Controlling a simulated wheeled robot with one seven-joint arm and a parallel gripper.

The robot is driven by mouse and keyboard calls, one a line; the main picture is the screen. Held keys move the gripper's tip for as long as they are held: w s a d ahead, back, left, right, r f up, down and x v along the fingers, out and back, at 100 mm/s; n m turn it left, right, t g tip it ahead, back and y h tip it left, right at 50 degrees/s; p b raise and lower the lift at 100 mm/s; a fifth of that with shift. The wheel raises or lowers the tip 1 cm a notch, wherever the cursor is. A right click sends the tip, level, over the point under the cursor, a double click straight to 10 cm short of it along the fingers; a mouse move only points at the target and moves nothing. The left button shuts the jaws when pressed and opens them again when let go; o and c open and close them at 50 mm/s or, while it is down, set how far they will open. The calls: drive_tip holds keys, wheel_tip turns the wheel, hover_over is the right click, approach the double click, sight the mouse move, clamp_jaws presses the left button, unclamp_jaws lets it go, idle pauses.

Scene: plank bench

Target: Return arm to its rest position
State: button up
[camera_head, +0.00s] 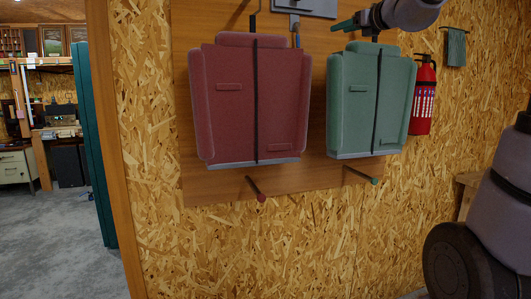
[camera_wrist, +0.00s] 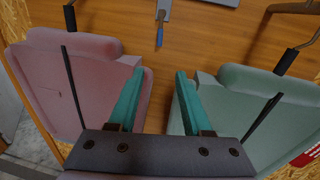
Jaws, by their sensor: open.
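My gripper (camera_wrist: 158,98) shows in the wrist view with its two teal fingers spread apart and nothing between them. It points at the wooden board between a red jacket-like item (camera_wrist: 88,85) and a green one (camera_wrist: 265,92). In the head view, the end of my arm is at the top right, with a teal finger (camera_head: 344,25) showing just above the green jacket (camera_head: 357,102). The red jacket (camera_head: 230,105) hangs to the left of it on the board. Much of my gripper is cut off or hidden in the head view.
The wooden board (camera_head: 215,185) is on a chipboard wall (camera_head: 155,110). A red-tipped peg (camera_head: 257,189) and a green-tipped peg (camera_head: 361,175) stick out below the jackets. A fire extinguisher (camera_head: 423,95) and a cloth (camera_head: 455,47) hang at right. Open floor (camera_head: 60,240) lies at left.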

drive_tip(key=s+a+f+n+g, duration=0.2)
drive_tip(key=s+f+n+g, duration=0.1)
drive_tip(key=s+f+n, duration=0.35)
drive_tip(key=s+a+f+n+g, duration=0.3)
drive_tip(key=s+f+n, duration=0.2)
drive_tip(key=s+n, duration=0.25)
drive_tip(key=s+d+f+n+g+h, duration=0.1)
drive_tip(key=s+d+f+n+h, duration=0.1)
drive_tip(key=s+f+n, duration=0.4)
drive_tip(key=s+d+f+n+g+h, duration=0.2)
drive_tip(key=s+f+n, duration=0.4)
drive_tip(key=s+f, duration=0.3)
drive_tip(key=shift+d+h, duration=0.8)
drive_tip(key=shift+d, duration=0.35)
